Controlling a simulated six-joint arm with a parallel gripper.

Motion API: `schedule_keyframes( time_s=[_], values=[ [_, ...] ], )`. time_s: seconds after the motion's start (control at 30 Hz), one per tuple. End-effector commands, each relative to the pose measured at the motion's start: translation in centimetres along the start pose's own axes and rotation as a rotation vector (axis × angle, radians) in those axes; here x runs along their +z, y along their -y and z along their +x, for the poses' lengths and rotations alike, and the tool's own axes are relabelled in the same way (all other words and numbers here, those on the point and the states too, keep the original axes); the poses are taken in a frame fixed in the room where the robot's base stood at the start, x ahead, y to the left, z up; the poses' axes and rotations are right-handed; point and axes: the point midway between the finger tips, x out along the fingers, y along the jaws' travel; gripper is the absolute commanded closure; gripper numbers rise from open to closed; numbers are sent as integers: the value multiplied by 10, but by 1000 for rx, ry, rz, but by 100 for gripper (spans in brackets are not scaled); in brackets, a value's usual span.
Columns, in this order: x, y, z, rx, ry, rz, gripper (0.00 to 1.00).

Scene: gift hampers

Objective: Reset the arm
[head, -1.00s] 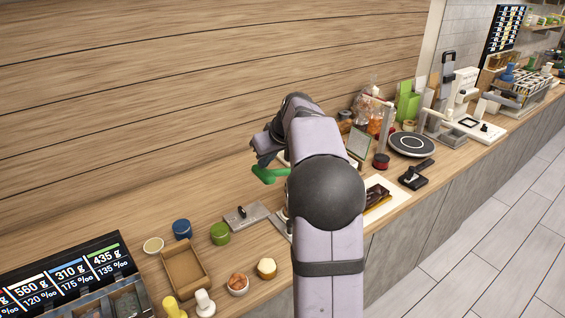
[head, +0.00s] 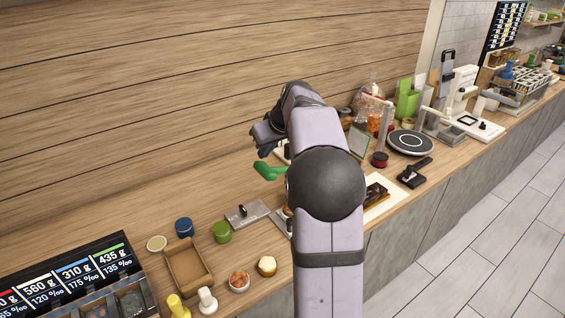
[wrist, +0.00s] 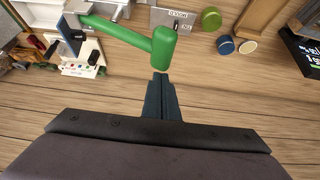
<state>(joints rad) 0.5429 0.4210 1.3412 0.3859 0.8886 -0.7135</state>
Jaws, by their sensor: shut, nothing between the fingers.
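My gripper (wrist: 161,80) is shut, its dark fingers together and empty in the wrist view. In the head view my arm reaches over the counter (head: 150,215), and the dark gripper end (head: 265,133) is up near the wooden wall, above a green handle (head: 270,172). In the wrist view the green handle (wrist: 164,45) is just beyond the fingertips. I cannot tell the exact gap, but the fingers do not grip it. My arm hides part of the counter behind it.
A green lidded jar (head: 222,232), blue jar (head: 183,227) and cardboard tray (head: 188,264) stand left of my arm. A black round plate (head: 411,142) and green bag (head: 407,98) are at the right. The wooden wall (head: 150,80) backs the counter.

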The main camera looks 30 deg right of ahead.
Motion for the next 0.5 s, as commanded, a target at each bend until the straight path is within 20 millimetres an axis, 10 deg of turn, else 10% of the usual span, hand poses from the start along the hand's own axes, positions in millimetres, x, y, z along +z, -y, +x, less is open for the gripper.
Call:
schedule_keyframes(
  time_s=[0.5],
  values=[
    [-6,0,-8,1,-1,0,100]
  ],
)
